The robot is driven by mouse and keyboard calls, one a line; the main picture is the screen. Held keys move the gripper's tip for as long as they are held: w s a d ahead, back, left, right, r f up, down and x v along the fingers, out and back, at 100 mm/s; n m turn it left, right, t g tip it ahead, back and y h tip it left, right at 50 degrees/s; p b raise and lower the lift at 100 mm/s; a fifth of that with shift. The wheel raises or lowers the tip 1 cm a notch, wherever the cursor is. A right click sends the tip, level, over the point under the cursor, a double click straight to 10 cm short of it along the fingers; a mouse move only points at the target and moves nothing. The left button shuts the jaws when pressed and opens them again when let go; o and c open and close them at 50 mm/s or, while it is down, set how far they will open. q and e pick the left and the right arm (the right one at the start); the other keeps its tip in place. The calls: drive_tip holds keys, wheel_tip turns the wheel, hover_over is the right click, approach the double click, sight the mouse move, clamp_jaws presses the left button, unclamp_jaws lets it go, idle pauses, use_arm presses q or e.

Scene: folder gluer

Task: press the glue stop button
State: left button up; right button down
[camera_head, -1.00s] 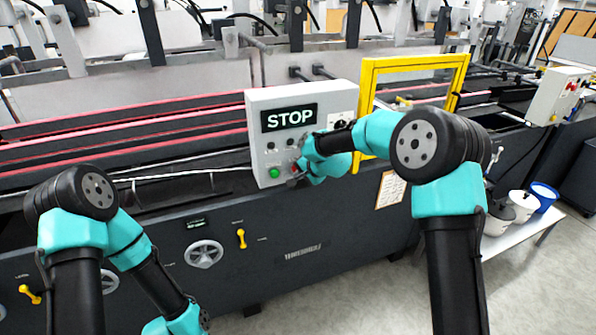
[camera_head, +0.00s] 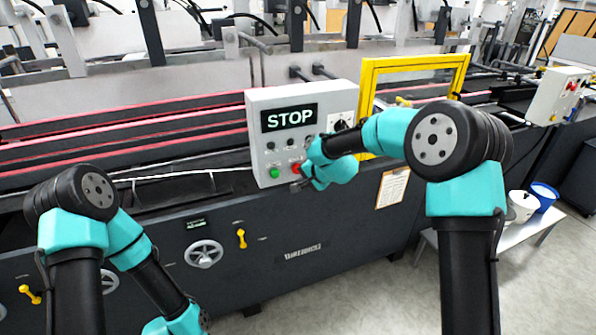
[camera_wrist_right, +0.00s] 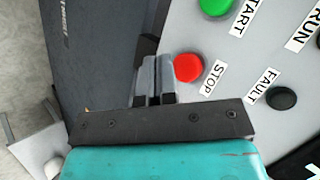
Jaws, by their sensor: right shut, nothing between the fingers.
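The grey control box (camera_head: 253,125) stands on the machine, with a lit display (camera_head: 289,118) reading STOP. The red button (camera_head: 296,168) labelled STOP shows on its lower front, partly behind my right wrist in the head view. It is plain in the right wrist view (camera_wrist_right: 188,67). My right gripper (camera_head: 296,186) is shut and empty in front of the box's lower part. In the right wrist view its fingertips (camera_wrist_right: 157,62) lie just left of the red button; I cannot tell the depth gap. My left arm is at lower left, with its gripper out of view.
A green START button (camera_head: 274,173) sits left of the red one. A dark FAULT lamp (camera_wrist_right: 281,98) is near in the right wrist view. A yellow frame (camera_head: 366,95) stands right of the box. A clipboard (camera_head: 392,187) hangs on the machine front; a blue bucket (camera_head: 543,197) stands lower right.

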drive_tip(key=s, duration=0.1)
drive_tip(key=s+d, duration=0.1)
drive_tip(key=s, duration=0.1)
drive_tip(key=shift+s, duration=0.2)
idle(0.6)
drive_tip(key=s+d+f+n+g+h, duration=0.1)
drive_tip(key=s+d+f+g, duration=0.1)
drive_tip(key=s+d+f, duration=0.55)
drive_tip(key=s+d+f+n+g+h, duration=0.2)
drive_tip(key=s+f, duration=0.6)
drive_tip(key=f, duration=0.7)
drive_tip(key=s+d+f+n+g, duration=0.1)
drive_tip(key=s+f, duration=0.3)
drive_tip(key=s, duration=0.5)
drive_tip(key=s+d+f+n+g, duration=0.1)
drive_tip(key=s+f, duration=0.3)
drive_tip(key=s, duration=0.6)
drive_tip(key=shift+s+d+f+n+g+y, duration=0.3)
drive_tip(key=shift+d+n+g, duration=0.1)
drive_tip(key=shift+d+n, duration=0.1)
